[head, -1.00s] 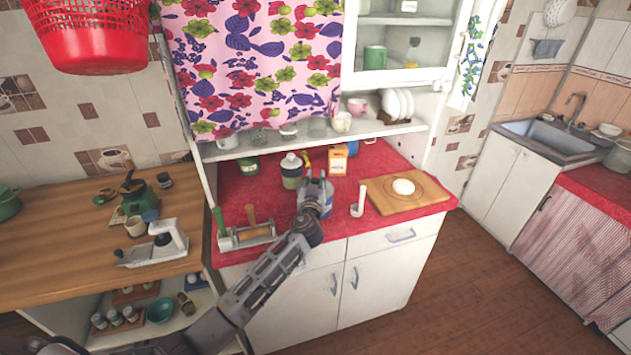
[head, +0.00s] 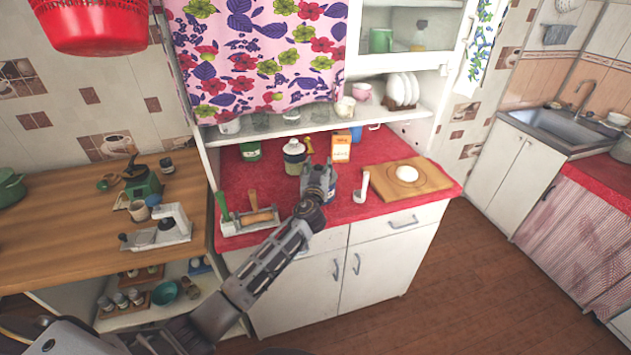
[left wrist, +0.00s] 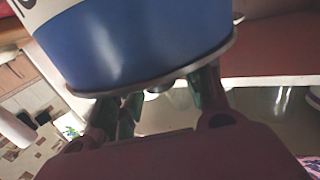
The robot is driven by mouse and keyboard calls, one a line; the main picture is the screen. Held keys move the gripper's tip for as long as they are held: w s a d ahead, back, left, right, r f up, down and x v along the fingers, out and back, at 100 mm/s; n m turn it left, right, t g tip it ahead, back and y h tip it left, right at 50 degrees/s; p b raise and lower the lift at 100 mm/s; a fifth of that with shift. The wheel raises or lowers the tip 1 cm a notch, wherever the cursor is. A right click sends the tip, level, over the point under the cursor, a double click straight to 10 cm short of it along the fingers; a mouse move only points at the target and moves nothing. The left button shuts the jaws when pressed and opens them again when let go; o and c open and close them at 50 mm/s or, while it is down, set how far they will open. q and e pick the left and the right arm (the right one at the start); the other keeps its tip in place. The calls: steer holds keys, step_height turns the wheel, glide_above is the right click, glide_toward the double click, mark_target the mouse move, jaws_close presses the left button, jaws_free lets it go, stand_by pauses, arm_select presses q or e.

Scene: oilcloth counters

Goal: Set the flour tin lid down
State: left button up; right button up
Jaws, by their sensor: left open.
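My left gripper (head: 319,172) is over the red counter, right at a blue and pale tin (head: 331,194) that its fingers partly cover. In the left wrist view the blue tin wall (left wrist: 140,50) fills the upper part, with a metal rim along its lower edge. The open fingers (left wrist: 160,98) show just below that rim; I cannot tell whether they touch it. I cannot make out a separate lid. My right gripper is not in view.
A white ladle-like piece (head: 362,187) and a wooden board (head: 430,177) with a white round lie to the right. An orange and white box (head: 341,148) and a pale-lidded jar (head: 294,155) stand behind. A tool rack (head: 248,221) is on the left. Some red counter is bare at the front.

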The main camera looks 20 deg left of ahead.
arm_select(q)
steer(key=shift+r, duration=0.1)
steer(key=shift+p, duration=0.55)
steer(key=shift+s+d+b, duration=0.1)
steer(key=shift+s+b, duration=0.2)
steer(key=shift+s, duration=0.35)
steer(key=shift+s+d+f+b, duration=0.15)
steer(key=shift+s+b, duration=0.25)
steer(key=shift+s, duration=0.5)
steer(key=shift+s+d+f+b, duration=0.15)
steer(key=shift+s+b, duration=0.25)
steer(key=shift+s, duration=0.45)
steer(key=s+d+b, duration=0.1)
steer(key=s+b, duration=0.1)
steer(key=s, duration=0.6)
steer(key=shift+s+d+r, duration=0.15)
steer(key=shift+s+d, duration=0.1)
steer(key=shift+s, duration=0.15)
steer(key=shift+o, duration=0.3)
